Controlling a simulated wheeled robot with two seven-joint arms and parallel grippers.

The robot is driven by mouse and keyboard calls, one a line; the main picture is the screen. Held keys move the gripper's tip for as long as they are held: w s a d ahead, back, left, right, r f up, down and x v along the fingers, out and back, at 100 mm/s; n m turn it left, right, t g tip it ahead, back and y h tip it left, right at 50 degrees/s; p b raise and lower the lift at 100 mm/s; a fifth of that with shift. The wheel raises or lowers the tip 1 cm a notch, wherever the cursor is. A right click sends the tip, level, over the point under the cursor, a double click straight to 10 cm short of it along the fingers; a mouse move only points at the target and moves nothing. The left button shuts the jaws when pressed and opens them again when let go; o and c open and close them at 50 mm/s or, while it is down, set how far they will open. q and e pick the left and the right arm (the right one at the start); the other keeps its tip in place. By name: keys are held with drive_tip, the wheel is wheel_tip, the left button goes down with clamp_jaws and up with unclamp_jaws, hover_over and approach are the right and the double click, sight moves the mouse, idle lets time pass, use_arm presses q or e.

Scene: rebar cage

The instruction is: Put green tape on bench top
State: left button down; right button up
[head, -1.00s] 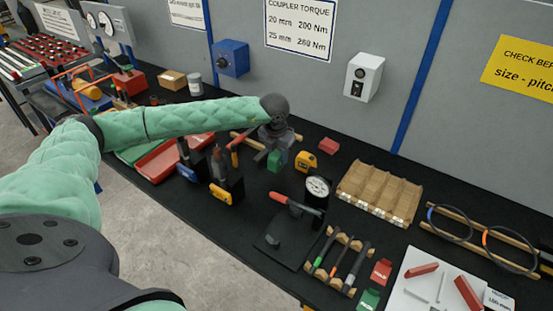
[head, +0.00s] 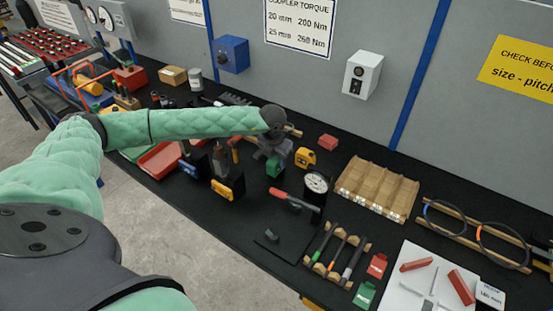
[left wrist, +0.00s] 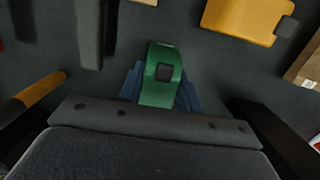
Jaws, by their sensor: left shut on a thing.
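The green tape (head: 275,164) is at the left gripper (head: 274,158) over the black bench top (head: 255,205). In the left wrist view the green tape (left wrist: 161,72) sits between the blue fingertips of my left gripper (left wrist: 160,88), which is shut on it. I cannot tell whether the tape touches the bench. My right gripper is not in view.
A yellow tape (head: 305,158) lies just right of the green one, with a red block (head: 327,141) behind it. Black holders with blue and yellow fronts (head: 229,187) stand to the left. A dial gauge (head: 316,185) stands in front right.

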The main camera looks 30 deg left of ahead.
use_arm(q)
drive_tip(key=c, duration=1)
unclamp_jaws()
drive_tip(key=shift+f, duration=0.1)
drive_tip(key=shift+o, duration=0.2)
